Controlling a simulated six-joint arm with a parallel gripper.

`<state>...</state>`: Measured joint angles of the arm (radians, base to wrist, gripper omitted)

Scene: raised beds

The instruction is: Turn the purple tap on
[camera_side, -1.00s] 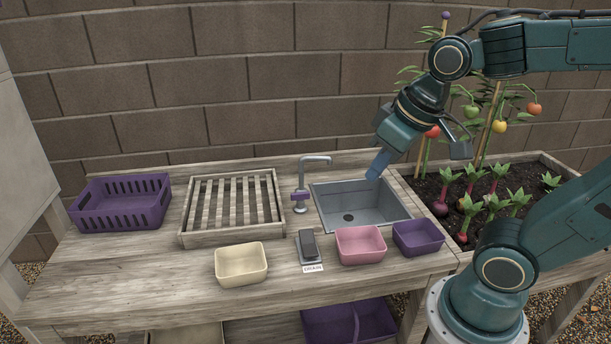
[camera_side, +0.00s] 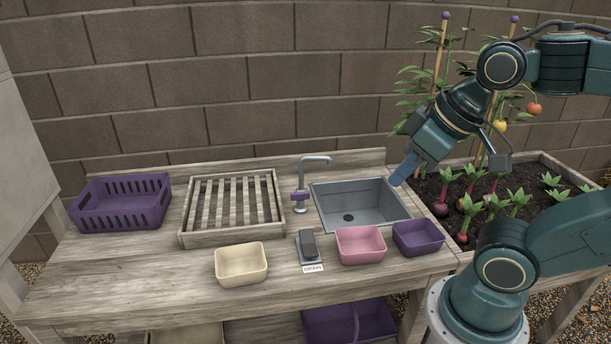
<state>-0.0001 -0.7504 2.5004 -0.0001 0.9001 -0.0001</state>
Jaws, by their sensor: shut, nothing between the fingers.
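The tap (camera_side: 302,176) is a grey curved spout with a purple handle (camera_side: 300,196) low on its post. It stands at the left back corner of the grey sink (camera_side: 352,204). No water shows under the spout. My gripper (camera_side: 397,180) is shut and empty. It points down and left over the right rim of the sink, well to the right of the tap and apart from it.
A slatted rack (camera_side: 232,204) and a purple crate (camera_side: 121,202) stand left of the tap. In front are a cream bin (camera_side: 241,264), a labelled pedal-like device (camera_side: 308,245), a pink bin (camera_side: 360,245) and a purple bin (camera_side: 418,238). A planted bed (camera_side: 466,227) lies at right.

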